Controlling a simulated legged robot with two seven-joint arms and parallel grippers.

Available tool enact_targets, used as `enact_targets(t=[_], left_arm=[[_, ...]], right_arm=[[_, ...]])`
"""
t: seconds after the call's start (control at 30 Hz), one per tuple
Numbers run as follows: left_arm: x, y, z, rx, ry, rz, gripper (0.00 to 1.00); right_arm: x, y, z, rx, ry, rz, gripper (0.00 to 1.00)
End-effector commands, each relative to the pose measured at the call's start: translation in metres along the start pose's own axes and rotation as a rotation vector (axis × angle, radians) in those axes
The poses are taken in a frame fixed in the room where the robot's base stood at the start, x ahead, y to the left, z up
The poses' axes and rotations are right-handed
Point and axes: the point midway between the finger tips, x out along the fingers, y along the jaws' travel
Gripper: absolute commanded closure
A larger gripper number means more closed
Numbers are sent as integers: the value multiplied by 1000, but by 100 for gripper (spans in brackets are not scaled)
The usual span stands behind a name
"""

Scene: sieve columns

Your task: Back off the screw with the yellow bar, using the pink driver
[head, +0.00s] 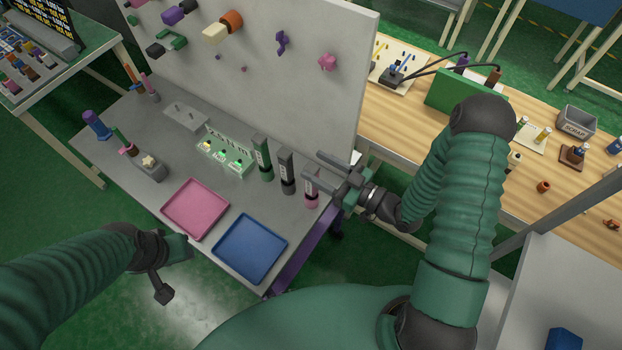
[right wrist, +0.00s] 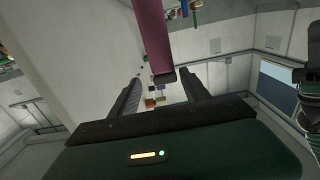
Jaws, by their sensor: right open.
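The pink driver (head: 311,188) stands upright at the right end of the grey bench, beside a dark grey one and a green one. My right gripper (head: 314,166) is open and empty, level with the upper part of the pink driver. In the right wrist view a pink shaft (right wrist: 154,36) appears beyond and above the open fingers (right wrist: 160,92); nothing shows gripped.
A pink tray (head: 195,232) and a blue tray (head: 250,276) lie at the bench front. The green driver (head: 262,157) and grey driver (head: 286,170) stand close left of the pink one. A tall pale panel (head: 345,70) rises just behind.

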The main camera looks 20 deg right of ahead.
Motion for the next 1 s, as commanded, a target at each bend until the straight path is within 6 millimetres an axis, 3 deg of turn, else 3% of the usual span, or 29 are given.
enact_targets(t=[0.3,0.53,0.93,1.0], left_arm=[[-15,0,-4,0,0,0,64],[-14,0,-3,0,0,0,64],[-14,0,-3,0,0,0,64],[-14,0,-3,0,0,0,64]], right_arm=[[48,-6,8,1,-1,-2,45],[50,-5,9,0,-1,0,45],[50,-5,9,0,-1,0,98],[50,-5,9,0,-1,0,100]])
